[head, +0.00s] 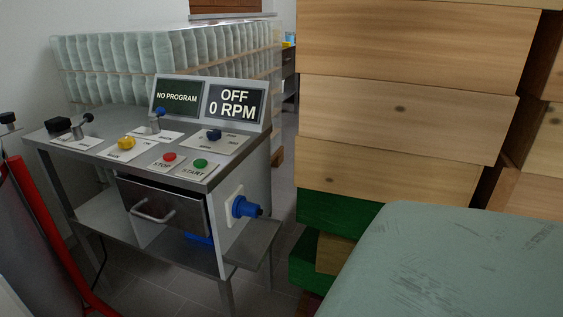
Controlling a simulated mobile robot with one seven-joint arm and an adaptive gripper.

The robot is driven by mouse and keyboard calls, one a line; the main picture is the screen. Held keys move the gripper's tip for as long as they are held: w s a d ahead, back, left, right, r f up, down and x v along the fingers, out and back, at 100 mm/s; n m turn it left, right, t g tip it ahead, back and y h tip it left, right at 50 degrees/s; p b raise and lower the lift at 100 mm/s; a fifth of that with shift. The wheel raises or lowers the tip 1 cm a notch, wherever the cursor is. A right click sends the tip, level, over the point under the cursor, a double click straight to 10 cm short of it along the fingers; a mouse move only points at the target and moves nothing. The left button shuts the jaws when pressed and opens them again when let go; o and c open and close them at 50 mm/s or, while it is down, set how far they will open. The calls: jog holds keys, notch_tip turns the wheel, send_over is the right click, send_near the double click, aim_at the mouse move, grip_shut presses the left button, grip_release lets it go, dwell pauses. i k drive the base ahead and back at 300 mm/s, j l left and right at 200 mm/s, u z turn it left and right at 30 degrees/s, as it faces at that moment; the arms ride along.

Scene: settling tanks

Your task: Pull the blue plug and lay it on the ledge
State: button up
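The blue plug (243,207) sits in a white socket plate (231,217) on the right side of the grey control desk. It sticks out to the right, with a dark end. A grey metal ledge (262,241) juts out from the desk's side just below the plug, and its top looks bare. My gripper is not in view, so I cannot see whether it is open or shut.
The control desk (92,158) carries levers, knobs, buttons and a display reading OFF, 0 RPM. A drawer (165,205) with a handle is below. Stacked wooden boxes (400,110) and a pale green-grey surface (460,265) stand at right. A red object (40,245) is at left.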

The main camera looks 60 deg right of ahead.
aim_at(246, 209)
jog(key=z, duration=1.4)
jog(key=l+u, duration=0.15)
jog(key=u, duration=0.15)
jog(key=l+u, duration=0.1)
jog(key=u, duration=0.25)
jog(key=l+u, duration=0.15)
jog(key=l, duration=0.25)
jog(key=k+l+u, duration=0.15)
jog(key=l, duration=0.2)
jog(key=l+u, duration=0.15)
jog(key=l, duration=0.25)
jog(key=k+l, duration=0.1)
jog(key=l, duration=0.25)
jog(key=k+l, duration=0.1)
jog(key=l, duration=0.25)
jog(key=k+l, duration=0.1)
jog(key=l, duration=0.2)
jog(key=u, duration=0.05)
